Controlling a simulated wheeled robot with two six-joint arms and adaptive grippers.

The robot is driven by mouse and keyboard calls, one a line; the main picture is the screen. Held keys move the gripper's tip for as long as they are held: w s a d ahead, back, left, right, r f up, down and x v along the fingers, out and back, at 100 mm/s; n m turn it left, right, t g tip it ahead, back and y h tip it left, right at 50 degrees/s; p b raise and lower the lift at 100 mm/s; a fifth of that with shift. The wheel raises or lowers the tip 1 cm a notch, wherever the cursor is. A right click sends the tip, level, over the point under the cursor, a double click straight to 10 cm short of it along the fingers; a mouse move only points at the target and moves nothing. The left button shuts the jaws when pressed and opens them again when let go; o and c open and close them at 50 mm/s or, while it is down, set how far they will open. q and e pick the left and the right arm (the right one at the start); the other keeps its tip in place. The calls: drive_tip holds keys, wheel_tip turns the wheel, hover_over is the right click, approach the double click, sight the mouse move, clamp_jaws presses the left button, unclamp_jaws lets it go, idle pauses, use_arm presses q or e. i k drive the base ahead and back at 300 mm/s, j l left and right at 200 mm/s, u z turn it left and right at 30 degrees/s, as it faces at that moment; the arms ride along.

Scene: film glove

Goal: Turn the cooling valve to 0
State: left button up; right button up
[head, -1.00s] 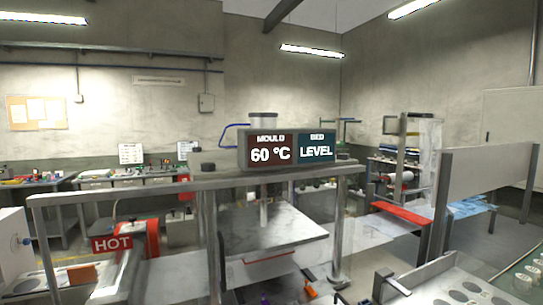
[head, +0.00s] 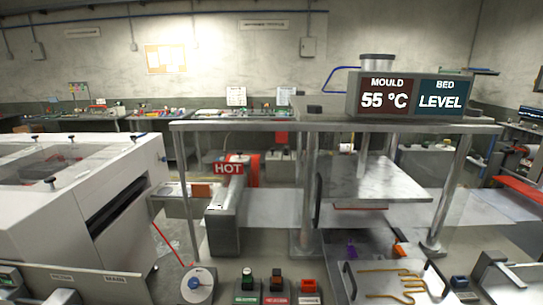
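A round white dial with a blue centre (head: 197,284) stands at the bottom edge of the head view, left of the middle. It looks like the cooling valve, but its markings are too small to read. A thin red pointer or rod (head: 167,244) slants near it. The display box (head: 408,94) on top of the press frame reads MOULD 55 °C and BED LEVEL. Neither of my grippers shows in the view.
A tray (head: 352,282) with a yellow glove-shaped wire form lies further right. A HOT sign (head: 229,169) marks the cylinder. A white machine (head: 75,190) fills the left.

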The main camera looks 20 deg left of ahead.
sight(192, 283)
drive_tip(key=u, duration=1.35)
drive_tip(key=i+j+z, duration=0.15)
drive_tip(key=j, duration=0.3)
drive_tip(key=j+z, duration=0.15)
drive_tip(key=j, duration=0.3)
drive_tip(key=i, duration=0.05)
